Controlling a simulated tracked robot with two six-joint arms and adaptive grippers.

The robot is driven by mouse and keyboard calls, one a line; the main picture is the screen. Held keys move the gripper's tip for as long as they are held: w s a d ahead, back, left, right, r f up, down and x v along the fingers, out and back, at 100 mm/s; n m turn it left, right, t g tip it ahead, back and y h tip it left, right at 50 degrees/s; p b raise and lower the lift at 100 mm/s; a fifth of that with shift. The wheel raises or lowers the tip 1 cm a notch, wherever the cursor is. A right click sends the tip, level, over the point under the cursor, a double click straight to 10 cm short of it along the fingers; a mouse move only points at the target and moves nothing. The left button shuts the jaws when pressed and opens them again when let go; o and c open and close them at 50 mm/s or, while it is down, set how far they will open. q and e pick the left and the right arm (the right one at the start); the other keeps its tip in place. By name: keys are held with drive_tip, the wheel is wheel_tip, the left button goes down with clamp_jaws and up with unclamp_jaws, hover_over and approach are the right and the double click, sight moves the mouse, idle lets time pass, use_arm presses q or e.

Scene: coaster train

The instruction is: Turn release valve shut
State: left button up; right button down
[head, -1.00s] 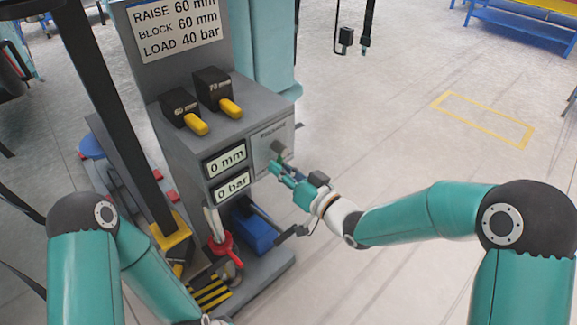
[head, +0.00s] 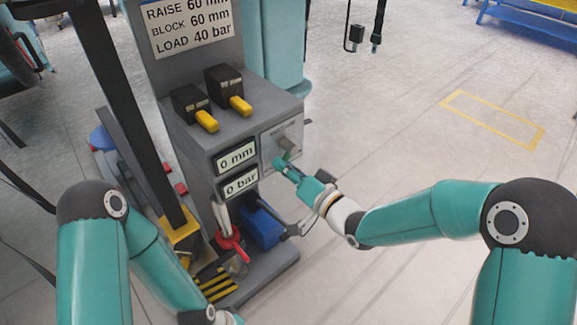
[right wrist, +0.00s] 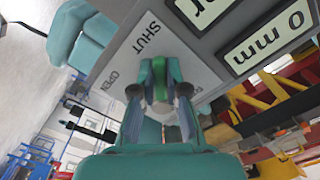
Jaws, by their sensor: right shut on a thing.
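The release valve (head: 286,144) is on a light label plate on the right part of the grey stand's front. In the right wrist view the label plate (right wrist: 125,62) reads SHUT and OPEN. My right gripper (head: 279,163) is at the valve. In the right wrist view my right gripper (right wrist: 160,75) is shut on the valve handle, whose body is mostly hidden between the fingers. Which mark the handle points to cannot be told. My left arm comes down at the left of the head view, and its gripper is out of the picture.
The stand carries 0 mm (head: 237,157) and 0 bar (head: 240,182) displays left of the valve. Two black blocks with yellow levers (head: 240,106) stand on its top. A blue box (head: 262,228) and red part (head: 229,240) are below.

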drive_tip(key=shift+w+d+r, duration=0.1)
drive_tip(key=shift+w+r, duration=0.1)
drive_tip(key=shift+r, duration=0.05)
drive_tip(key=c, duration=1.3)
unclamp_jaws()
drive_tip(key=shift+o, duration=0.6)
drive_tip(key=shift+s+f, duration=0.1)
drive_tip(key=shift+f, duration=0.1)
drive_tip(key=v, duration=1.2)
